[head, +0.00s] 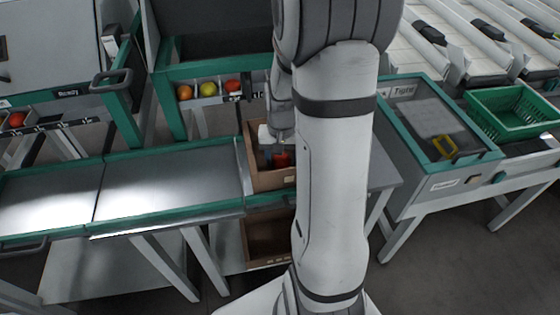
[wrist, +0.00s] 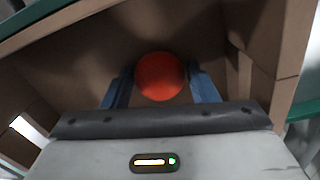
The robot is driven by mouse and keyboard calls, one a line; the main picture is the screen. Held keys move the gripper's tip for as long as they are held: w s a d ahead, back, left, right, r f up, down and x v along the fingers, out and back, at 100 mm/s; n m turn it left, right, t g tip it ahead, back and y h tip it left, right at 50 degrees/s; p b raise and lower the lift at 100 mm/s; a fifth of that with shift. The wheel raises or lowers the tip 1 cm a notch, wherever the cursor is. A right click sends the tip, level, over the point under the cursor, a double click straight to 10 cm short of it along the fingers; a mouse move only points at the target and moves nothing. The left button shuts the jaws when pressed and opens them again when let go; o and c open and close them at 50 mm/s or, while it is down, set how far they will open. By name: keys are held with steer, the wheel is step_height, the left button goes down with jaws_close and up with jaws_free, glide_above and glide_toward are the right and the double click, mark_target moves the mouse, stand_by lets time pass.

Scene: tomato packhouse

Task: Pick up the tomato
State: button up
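A round red tomato (wrist: 161,76) is in the wrist view, between the two blue fingers of my gripper (wrist: 162,82). The fingertips are close beside it on the left and right; I cannot tell whether they press on it. The tomato is inside a brown cardboard box (wrist: 85,45), whose walls surround the fingers. In the head view, my gripper (head: 279,152) reaches down into the box (head: 270,181), and a bit of the red tomato (head: 282,160) shows there. My arm hides the right part of the box.
A bare metal table with a green rim (head: 167,187) lies left of the box. Behind are small bins with orange, yellow and red fruit (head: 208,89). Another brown box (head: 265,238) stands below.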

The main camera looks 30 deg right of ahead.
steer(key=c, duration=0.4)
steer(key=shift+o, duration=0.2)
step_height(320, 180, up, 10)
steer(key=shift+f+p, duration=0.1)
steer(key=shift+p, duration=0.7)
